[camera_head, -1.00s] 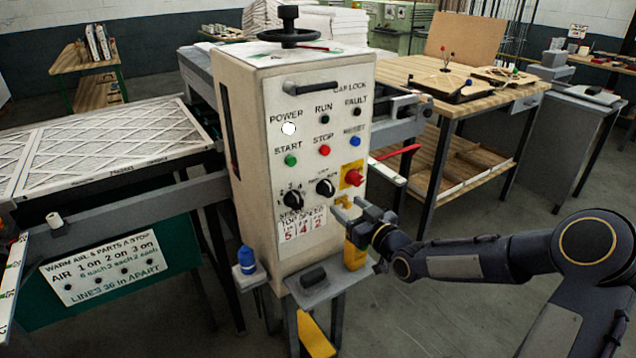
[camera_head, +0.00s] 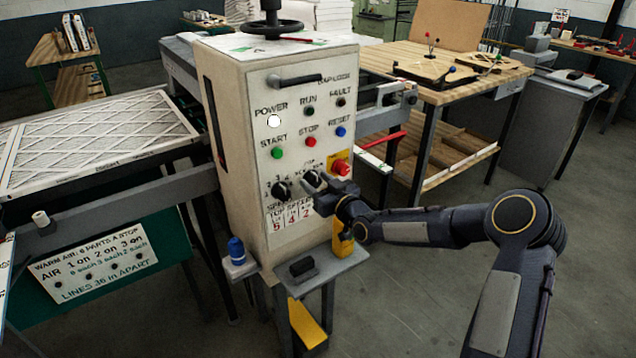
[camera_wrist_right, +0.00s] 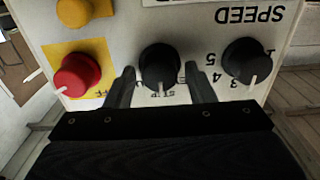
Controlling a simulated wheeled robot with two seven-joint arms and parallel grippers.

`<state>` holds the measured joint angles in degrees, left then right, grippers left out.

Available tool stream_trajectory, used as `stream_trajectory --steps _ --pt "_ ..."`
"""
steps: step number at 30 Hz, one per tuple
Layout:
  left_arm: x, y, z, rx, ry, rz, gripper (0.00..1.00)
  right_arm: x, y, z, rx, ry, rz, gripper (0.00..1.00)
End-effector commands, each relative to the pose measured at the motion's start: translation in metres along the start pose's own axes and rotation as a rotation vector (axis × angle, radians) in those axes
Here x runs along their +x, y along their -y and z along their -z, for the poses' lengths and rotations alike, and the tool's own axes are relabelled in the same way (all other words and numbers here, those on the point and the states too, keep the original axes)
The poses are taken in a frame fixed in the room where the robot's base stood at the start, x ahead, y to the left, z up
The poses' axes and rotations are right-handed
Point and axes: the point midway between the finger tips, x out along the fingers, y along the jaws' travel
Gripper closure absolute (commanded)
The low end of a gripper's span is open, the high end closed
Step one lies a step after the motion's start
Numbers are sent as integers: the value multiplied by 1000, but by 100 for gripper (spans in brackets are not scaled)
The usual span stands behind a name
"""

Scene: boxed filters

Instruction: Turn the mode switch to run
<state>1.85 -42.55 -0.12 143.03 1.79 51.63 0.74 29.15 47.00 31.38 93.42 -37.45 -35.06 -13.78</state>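The mode switch is a black round knob (camera_wrist_right: 159,66) with a white pointer line, on the cream control box (camera_head: 240,110). In the upside-down wrist view its pointer is toward the bottom of the picture; the labels around it are partly hidden and I cannot read them fully. My right gripper (camera_wrist_right: 160,88) is open, with one finger on each side of the knob and a visible gap to it on both sides. In the head view the right gripper (camera_head: 326,187) is at the panel and partly covers the switch. My left gripper is not in view.
The black speed knob (camera_wrist_right: 247,62) is close beside one finger. Above are the start (camera_head: 278,152), stop (camera_head: 310,142) and reset (camera_head: 341,131) buttons. A small shelf (camera_head: 335,267) juts out below.

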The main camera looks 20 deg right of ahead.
Motion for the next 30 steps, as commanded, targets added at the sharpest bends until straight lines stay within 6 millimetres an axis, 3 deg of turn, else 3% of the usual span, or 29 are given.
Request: stream_trajectory --steps 1,8,20,30 --pt "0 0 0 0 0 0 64 0 0 0 0 0 0 58" --pt "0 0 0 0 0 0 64 0 0 0 0 0 0 88" --pt "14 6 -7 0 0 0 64 0 0 -3 81 -2 0 88" --pt "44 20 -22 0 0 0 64 0 -2 -5 346 -3 -1 88"
